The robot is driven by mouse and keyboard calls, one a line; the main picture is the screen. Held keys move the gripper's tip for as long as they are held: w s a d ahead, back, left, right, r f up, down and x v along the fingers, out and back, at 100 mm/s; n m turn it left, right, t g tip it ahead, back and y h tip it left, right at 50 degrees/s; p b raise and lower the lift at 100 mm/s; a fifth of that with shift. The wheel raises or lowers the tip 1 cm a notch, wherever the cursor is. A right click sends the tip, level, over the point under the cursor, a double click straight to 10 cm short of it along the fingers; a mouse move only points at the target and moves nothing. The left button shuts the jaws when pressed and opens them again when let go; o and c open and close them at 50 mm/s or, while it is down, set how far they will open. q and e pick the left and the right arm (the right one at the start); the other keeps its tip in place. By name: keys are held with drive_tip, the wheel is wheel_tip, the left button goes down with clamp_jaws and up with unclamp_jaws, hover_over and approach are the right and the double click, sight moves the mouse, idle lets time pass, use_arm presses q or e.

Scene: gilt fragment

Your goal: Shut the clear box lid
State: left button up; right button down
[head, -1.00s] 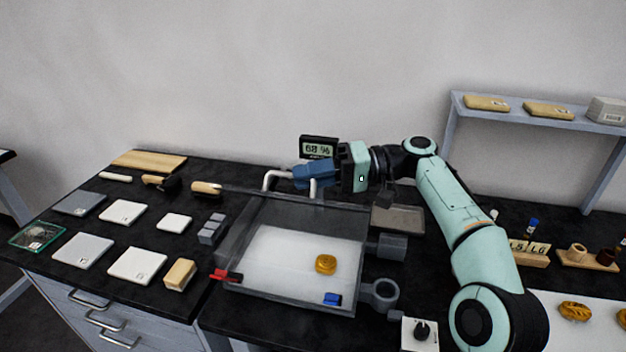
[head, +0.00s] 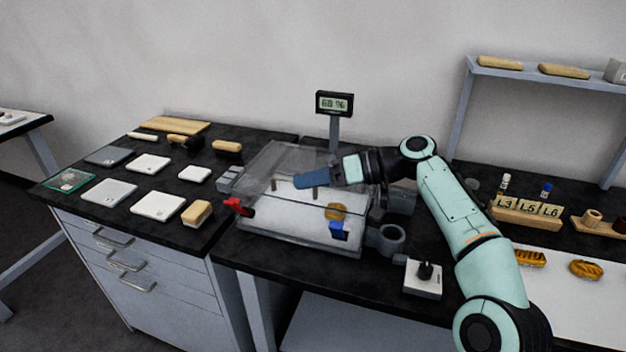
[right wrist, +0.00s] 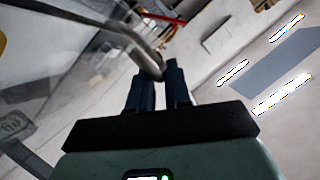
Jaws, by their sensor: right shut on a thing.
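The clear box (head: 290,247) stands on the dark bench, with a white floor and a gold fragment (head: 335,212) inside. Its clear lid (head: 275,160) is tilted up, partly open, over the box. My right gripper (head: 298,182) is above the box, shut on the lid's grey bar handle (right wrist: 130,38), which runs between the dark blue fingers in the right wrist view (right wrist: 160,88). My left gripper is not in view.
A humidity display (head: 334,103) on a post stands behind the box. Pale tiles (head: 158,206), a tan block (head: 196,213) and brushes lie to the left. A grey ring holder (head: 391,239) and a knob box (head: 423,279) stand to the right.

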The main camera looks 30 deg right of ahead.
drive_tip(key=shift+s+a, duration=0.1)
drive_tip(key=shift+a, duration=0.05)
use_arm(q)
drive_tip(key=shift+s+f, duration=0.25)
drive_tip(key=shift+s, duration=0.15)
use_arm(e)
drive_tip(key=shift+f, duration=0.1)
drive_tip(key=shift+f, duration=0.1)
drive_tip(key=c, duration=1.2)
unclamp_jaws()
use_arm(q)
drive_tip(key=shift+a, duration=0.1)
use_arm(e)
drive_tip(key=shift+d, duration=0.2)
